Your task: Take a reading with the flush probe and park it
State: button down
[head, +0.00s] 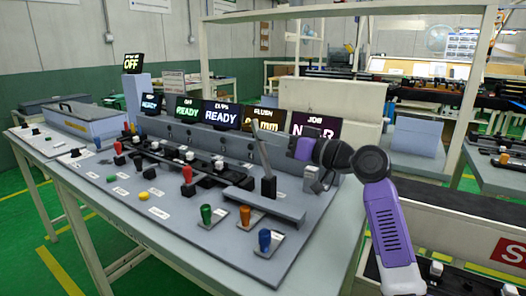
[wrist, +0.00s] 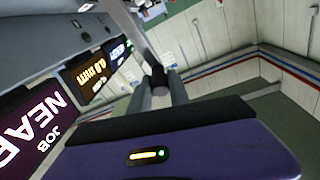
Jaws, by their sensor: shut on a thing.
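My gripper (head: 288,148) is above the right part of the grey console, in front of the lit displays. In the wrist view its two grey fingers (wrist: 159,92) are shut on a dark grip, which I take to be the flush probe (wrist: 157,76). A pale rod runs up and left from it. In the head view a tilted grey rod (head: 261,150) stands left of my gripper, above a black block (head: 268,188); I cannot tell whether they touch. The FLUSH display (head: 264,121) reads in mm, its digits partly unclear. The JOB display (head: 313,124) reads NEAR.
The console (head: 150,225) carries green, orange and blue knobs near its front right edge. A grey ledge (head: 265,203) lies below the rod. Displays reading READY (head: 221,115) stand behind. A lidded grey box (head: 84,118) is at the left. Green floor is open in front.

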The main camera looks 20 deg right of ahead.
jog(key=shift+s+d+t+y+b, duration=0.3)
jog(key=shift+s+t+b, duration=0.1)
jog(key=shift+b, duration=0.3)
jog(key=c, duration=1.2)
grip_release()
jog(key=v, duration=0.7)
jog(key=shift+s+d, duration=0.2)
jog(key=shift+s, duration=0.1)
jog(key=shift+f, duration=0.1)
